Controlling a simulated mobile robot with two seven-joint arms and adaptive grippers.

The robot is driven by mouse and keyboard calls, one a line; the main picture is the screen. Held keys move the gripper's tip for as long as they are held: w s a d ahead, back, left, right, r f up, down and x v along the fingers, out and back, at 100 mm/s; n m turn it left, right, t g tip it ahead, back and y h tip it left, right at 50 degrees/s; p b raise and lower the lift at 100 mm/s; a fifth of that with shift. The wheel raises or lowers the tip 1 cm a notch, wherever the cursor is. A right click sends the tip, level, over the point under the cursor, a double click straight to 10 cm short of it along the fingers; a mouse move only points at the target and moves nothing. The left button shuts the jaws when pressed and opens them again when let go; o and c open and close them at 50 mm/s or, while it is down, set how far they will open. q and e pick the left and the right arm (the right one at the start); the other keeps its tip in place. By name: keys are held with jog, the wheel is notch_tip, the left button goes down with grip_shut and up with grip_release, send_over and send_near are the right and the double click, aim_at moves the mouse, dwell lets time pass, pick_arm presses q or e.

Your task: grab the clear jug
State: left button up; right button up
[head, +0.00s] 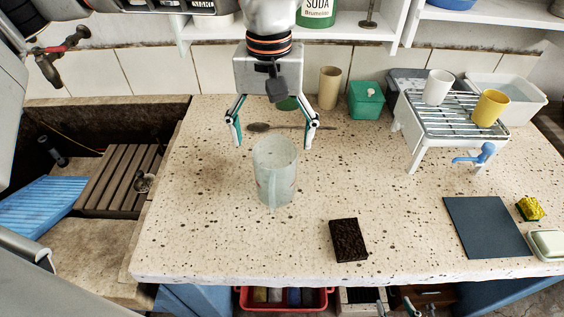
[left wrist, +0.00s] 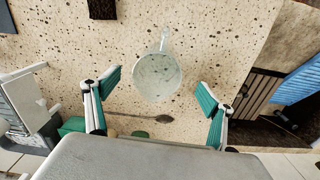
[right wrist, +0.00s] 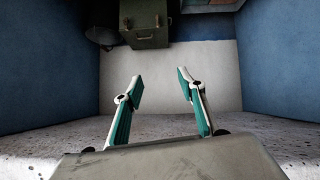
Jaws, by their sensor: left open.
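The clear jug (head: 275,172) stands upright on the speckled stone counter (head: 220,235), with its handle toward the front. My left gripper (head: 273,143) is open just behind and above the jug, one finger to each side, not closed on it. In the left wrist view the jug (left wrist: 157,77) lies between and beyond the open fingers (left wrist: 158,82), with its handle pointing away. My right gripper (right wrist: 158,82) is open and empty. Its fingertips show at the bottom of the head view (head: 395,307), below the counter's front edge.
A wooden spoon (head: 262,127) lies behind the jug, near a beige cup (head: 329,88) and a green box (head: 366,100). A dark brown sponge (head: 348,240) lies front right. A rack (head: 455,125) holds two mugs at right. A sunken trough (head: 90,125) is at left.

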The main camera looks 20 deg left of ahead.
pick_arm(q)
notch_tip(320, 180, down, 8)
jog(key=shift+w+r+b, duration=0.15)
jog(key=shift+r+b, duration=0.1)
jog(key=shift+b, duration=0.15)
jog(key=shift+d, duration=0.1)
jog(key=c, duration=1.4)
jog(key=shift+c, duration=1.1)
pick_arm(e)
jog(key=shift+s+f, duration=0.45)
jog(key=shift+s, duration=0.05)
pick_arm(q)
jog(key=shift+r, duration=0.1)
pick_arm(e)
jog(key=shift+s, duration=0.1)
